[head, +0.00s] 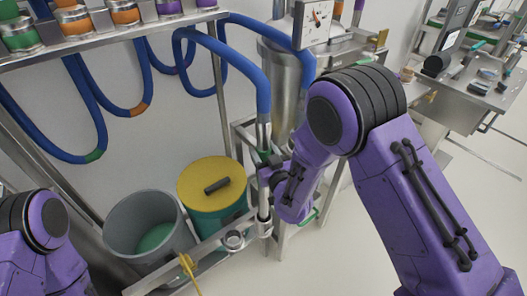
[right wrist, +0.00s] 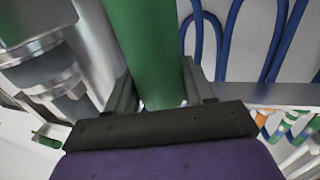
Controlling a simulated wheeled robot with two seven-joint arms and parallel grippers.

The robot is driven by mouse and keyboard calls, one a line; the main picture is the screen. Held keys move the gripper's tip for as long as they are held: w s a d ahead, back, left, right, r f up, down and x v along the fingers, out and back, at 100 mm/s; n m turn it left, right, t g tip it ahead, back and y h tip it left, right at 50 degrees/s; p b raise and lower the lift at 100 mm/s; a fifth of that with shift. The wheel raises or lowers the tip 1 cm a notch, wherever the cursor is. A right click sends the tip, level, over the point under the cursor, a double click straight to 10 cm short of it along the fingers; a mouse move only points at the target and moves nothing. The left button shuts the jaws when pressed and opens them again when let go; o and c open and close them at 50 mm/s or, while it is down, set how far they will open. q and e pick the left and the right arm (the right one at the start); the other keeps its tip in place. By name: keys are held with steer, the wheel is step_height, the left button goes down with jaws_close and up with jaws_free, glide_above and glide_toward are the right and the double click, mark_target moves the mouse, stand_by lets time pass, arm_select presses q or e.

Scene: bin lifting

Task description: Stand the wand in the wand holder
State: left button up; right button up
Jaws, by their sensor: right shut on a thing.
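The wand (head: 264,196) is a steel tube with a green grip and a blue hose joined to its top. It stands nearly upright in the head view. My right gripper (head: 268,168) is shut on the green grip (right wrist: 150,45), which fills the space between the jaws in the right wrist view. A round metal ring (head: 233,240) on the front rail, which looks like the wand holder, lies just left of the wand's lower end. I cannot tell whether the wand's lower end touches the rail. My left gripper is out of view.
A grey open bin (head: 150,226) and a yellow-lidded green bin (head: 211,187) stand left of the wand. A steel cylinder (head: 288,85) stands behind it. Blue hoses (head: 99,112) hang below a shelf. Floor is clear at the lower right.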

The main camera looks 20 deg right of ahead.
steer(key=shift+w+f+b, duration=0.1)
steer(key=shift+f+b, duration=1.75)
steer(key=shift+f, duration=0.35)
steer(key=shift+f+b, duration=1.95)
steer(key=shift+f, duration=0.35)
steer(key=shift+f+b, duration=1.5)
steer(key=shift+f, duration=0.15)
steer(key=shift+f+b, duration=0.4)
steer(key=shift+b, duration=0.05)
steer(key=shift+f, duration=0.1)
